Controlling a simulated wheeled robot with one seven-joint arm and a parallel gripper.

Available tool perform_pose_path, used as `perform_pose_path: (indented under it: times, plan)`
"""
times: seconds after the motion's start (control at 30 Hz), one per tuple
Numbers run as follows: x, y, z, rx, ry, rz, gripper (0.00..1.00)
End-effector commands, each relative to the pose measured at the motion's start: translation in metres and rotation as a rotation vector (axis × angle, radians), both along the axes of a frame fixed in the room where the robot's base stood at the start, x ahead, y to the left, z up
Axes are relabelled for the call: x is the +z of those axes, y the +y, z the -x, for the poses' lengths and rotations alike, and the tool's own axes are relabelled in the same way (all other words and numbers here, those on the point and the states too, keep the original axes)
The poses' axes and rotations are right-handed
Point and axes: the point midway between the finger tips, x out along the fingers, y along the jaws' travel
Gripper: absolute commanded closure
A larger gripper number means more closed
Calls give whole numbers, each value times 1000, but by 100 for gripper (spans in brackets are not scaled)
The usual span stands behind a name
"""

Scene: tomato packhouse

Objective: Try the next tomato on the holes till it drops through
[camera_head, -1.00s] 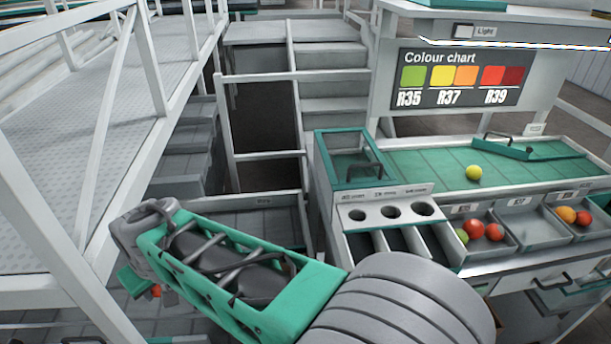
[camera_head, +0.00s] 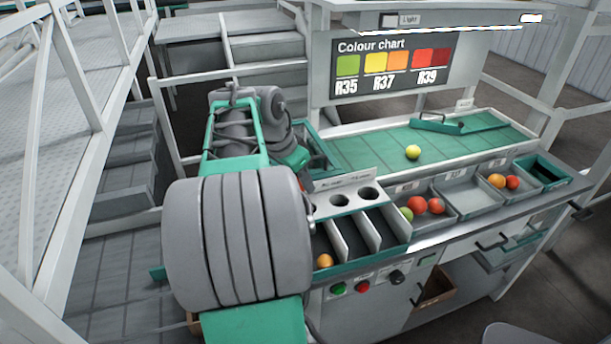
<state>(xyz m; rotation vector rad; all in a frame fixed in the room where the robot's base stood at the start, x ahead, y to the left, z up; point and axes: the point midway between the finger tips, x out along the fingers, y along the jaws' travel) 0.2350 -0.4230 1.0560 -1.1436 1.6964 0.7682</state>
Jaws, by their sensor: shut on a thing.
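The sizing plate (camera_head: 352,184) stands at the left end of the bench. Two of its round holes, the middle (camera_head: 340,200) and the right (camera_head: 369,193), are in clear view; the left one is mostly hidden by my arm. My gripper (camera_head: 300,166) is at the plate's left end, partly hidden behind my own arm. It is shut on a tomato, of which at most a small reddish patch shows. An orange tomato (camera_head: 324,261) lies at the front of the left chute below the holes. The other chutes look empty.
A yellow tomato (camera_head: 413,152) lies on the green sorting mat (camera_head: 365,153). Grey bins along the front hold red tomatoes (camera_head: 436,206) and orange-red ones (camera_head: 513,182); one bin (camera_head: 471,196) looks empty. A colour chart (camera_head: 390,68) hangs behind. White railings (camera_head: 85,100) stand left.

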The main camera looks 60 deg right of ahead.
Motion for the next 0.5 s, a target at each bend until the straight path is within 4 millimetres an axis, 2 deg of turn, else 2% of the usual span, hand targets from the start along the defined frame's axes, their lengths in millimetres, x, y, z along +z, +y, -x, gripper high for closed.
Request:
perform_pose_path:
  times: [0.1,0.23,0.5]
  plan:
    - [1,-7,13,-63,-3,1,81]
    - [-4,-7,14,-67,-3,2,81]
    - [-33,-6,13,-62,-3,0,81]
